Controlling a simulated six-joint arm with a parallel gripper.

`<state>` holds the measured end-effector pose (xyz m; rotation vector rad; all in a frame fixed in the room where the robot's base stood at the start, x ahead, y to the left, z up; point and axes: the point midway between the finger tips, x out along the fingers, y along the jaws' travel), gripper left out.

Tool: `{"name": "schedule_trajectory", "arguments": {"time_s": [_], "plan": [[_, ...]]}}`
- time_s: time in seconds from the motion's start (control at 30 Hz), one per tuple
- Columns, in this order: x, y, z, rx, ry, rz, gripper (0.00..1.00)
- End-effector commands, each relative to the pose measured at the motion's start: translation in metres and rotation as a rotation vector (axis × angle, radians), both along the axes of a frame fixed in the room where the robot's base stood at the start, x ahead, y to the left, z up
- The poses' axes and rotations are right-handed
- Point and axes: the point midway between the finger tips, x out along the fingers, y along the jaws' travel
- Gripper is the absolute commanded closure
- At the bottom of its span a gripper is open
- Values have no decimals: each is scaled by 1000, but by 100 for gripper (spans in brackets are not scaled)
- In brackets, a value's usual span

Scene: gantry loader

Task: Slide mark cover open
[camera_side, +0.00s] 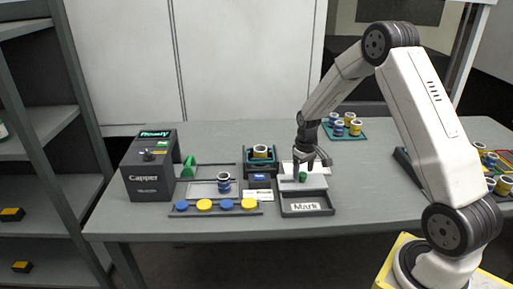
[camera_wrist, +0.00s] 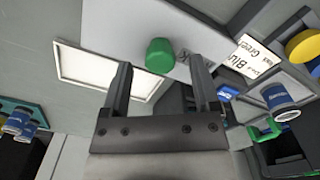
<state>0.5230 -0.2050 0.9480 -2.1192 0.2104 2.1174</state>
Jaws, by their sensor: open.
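The mark cover (camera_side: 317,183) is a pale plate behind the dark tray labelled "Mark" (camera_side: 306,207). A green knob (camera_side: 303,177) stands on the cover; it also shows in the wrist view (camera_wrist: 160,56). My gripper (camera_side: 307,168) points down above the cover. In the wrist view my gripper (camera_wrist: 159,68) is open, with the green knob between and just beyond its fingertips, with gaps on both sides. Whether the fingers reach down to the knob's height is hard to tell.
A rail of blue and yellow caps (camera_side: 215,208) lies along the front. A blue-banded container (camera_side: 223,182) stands on a pale plate. A teal tray (camera_side: 345,135) with several containers is behind my gripper.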

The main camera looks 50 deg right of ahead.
Motion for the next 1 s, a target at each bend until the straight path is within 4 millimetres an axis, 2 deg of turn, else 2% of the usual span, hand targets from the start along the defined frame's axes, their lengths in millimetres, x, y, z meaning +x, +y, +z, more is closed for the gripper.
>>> {"name": "schedule_trajectory", "arguments": {"time_s": [0.13, 0.43, 0.47, 0.6, 0.7, 1.0], "plan": [[0, 0, -8, 0, 1, 0, 21], [0, 0, -10, 0, 0, 0, 21], [0, 0, -10, 0, 0, 0, 28], [0, 0, -10, 0, 0, 0, 72], [0, 0, -10, 0, 0, 0, 100], [0, 0, -10, 0, 0, 0, 100]]}}
